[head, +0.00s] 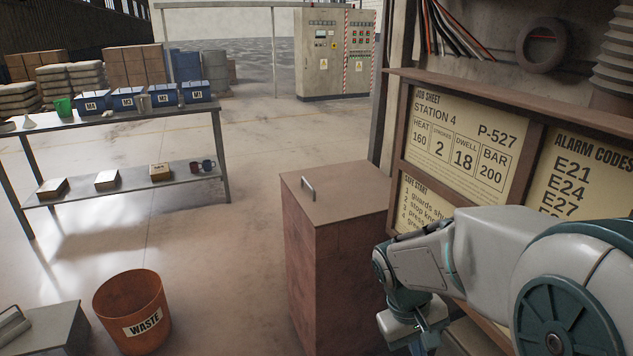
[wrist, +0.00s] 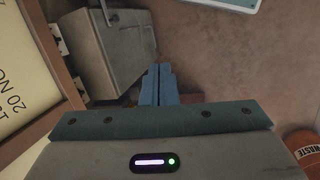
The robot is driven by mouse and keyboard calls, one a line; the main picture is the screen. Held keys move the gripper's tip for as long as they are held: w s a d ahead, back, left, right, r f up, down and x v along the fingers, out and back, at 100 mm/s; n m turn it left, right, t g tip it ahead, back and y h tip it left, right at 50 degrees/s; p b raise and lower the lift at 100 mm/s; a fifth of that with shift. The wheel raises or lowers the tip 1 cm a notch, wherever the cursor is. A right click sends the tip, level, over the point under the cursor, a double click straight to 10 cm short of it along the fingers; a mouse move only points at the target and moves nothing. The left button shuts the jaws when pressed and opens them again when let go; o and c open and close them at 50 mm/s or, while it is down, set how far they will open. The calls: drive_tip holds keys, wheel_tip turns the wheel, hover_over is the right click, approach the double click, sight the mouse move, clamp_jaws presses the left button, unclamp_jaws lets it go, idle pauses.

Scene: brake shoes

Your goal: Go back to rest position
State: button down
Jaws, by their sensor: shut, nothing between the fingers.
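My gripper (wrist: 158,72) shows in the wrist view with its two blue fingers together and nothing between them. In the head view my arm is folded at the lower right, in front of the job sheet board (head: 463,140). The wrist end of the arm hangs down near the bottom edge there, and I cannot make out the fingertips. Part of a lettered cream panel (wrist: 18,75) shows at the left of the wrist view.
A brown cabinet (head: 335,210) with a handle stands just left of my arm. An orange waste bin (head: 132,312) stands at the lower left; it also shows in the wrist view (wrist: 302,143). A shelf table (head: 110,115) holds blue boxes. The floor between is clear.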

drive_tip(key=s+a+r+m+t+y+p, duration=0.1)
drive_tip(key=s+r+t+p, duration=0.1)
drive_tip(key=r, duration=0.4)
drive_tip(key=s+a+r+m+t+y+p, duration=0.1)
drive_tip(key=s+a+r+t+y+p, duration=0.1)
drive_tip(key=s+r+p, duration=0.2)
wheel_tip(320, 180, up, 4)
drive_tip(key=shift+a+f+m, duration=0.2)
drive_tip(key=shift+a+m, duration=0.05)
drive_tip(key=shift+m, duration=0.15)
